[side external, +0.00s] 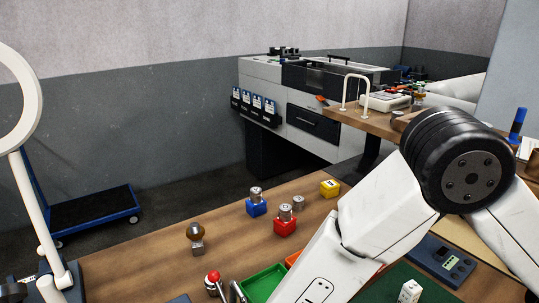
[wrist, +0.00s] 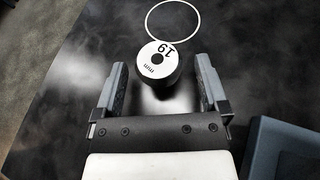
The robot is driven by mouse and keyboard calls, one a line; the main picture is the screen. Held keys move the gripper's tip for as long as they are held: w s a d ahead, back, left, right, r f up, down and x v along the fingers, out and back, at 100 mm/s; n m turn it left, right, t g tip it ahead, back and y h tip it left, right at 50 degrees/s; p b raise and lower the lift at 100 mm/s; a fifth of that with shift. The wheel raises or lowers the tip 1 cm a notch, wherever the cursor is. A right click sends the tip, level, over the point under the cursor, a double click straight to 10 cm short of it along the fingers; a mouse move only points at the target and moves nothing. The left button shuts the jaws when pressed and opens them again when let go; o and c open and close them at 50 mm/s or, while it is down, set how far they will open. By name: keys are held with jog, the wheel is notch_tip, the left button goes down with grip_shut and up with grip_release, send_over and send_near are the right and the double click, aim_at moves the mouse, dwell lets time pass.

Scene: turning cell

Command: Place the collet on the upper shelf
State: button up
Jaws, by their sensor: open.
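A round piece with a white face, a dark centre hole and the marking "19 mm" stands between my fingers in the wrist view; I take it as the collet (wrist: 157,60). Its side below the face is dark. My gripper (wrist: 161,66) is open, with one finger on each side of the piece. A dark gap shows beside each finger, so neither visibly touches it. In the side view my gripper is out of sight, and I cannot pick out this piece or the upper shelf for certain.
A white ring (wrist: 173,21) is marked on the dark glossy surface just beyond the piece. A blue-grey block (wrist: 283,150) is at lower right. On the wooden bench stand a blue block (side external: 257,208), a red block (side external: 285,227), a yellow block (side external: 330,188) and a green tray (side external: 262,283).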

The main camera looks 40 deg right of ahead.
jog(key=v, duration=1)
jog(key=shift+w+d+r, duration=0.1)
jog(key=shift+w+d, duration=0.05)
jog(key=shift+d, duration=0.1)
jog(key=shift+o, duration=0.4)
